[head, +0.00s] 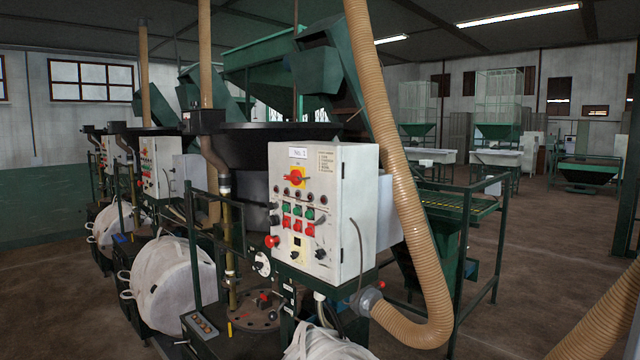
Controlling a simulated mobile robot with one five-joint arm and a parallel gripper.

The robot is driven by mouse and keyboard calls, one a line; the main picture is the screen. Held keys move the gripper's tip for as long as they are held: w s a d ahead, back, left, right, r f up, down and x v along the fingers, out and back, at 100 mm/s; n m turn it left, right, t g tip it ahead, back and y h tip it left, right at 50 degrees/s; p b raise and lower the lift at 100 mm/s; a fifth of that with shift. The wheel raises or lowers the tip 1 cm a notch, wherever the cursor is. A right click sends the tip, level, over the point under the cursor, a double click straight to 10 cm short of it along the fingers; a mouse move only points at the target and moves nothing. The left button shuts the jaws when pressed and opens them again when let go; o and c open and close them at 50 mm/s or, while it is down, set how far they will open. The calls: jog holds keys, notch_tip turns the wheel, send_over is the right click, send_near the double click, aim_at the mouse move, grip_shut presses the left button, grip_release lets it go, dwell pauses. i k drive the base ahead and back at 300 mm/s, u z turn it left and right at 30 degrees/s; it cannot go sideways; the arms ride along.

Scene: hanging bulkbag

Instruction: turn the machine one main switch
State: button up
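The main switch (296,178) is a red rotary knob on a yellow plate, high on the front of a white control box (362,205). Its red handle looks roughly horizontal, but it is small in the picture. A label (298,152) above it seems to read "No. 1". Below the switch are rows of green and red buttons (292,217), a black selector on a yellow plate (297,241) and a red mushroom button (272,241) at the left edge. Nothing covers the switch. My gripper is not in view.
A ribbed tan hose (385,150) hangs just right of the box and curves under it. White bulk bags (172,285) stand lower left. A similar control box (160,168) stands farther back left. Open floor (535,240) lies at the right, with another hose (605,315) in the corner.

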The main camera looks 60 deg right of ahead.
aim_at(293, 177)
jog(key=z, duration=5.7)
jog(key=k, duration=0.95)
jog(key=u, duration=5.8)
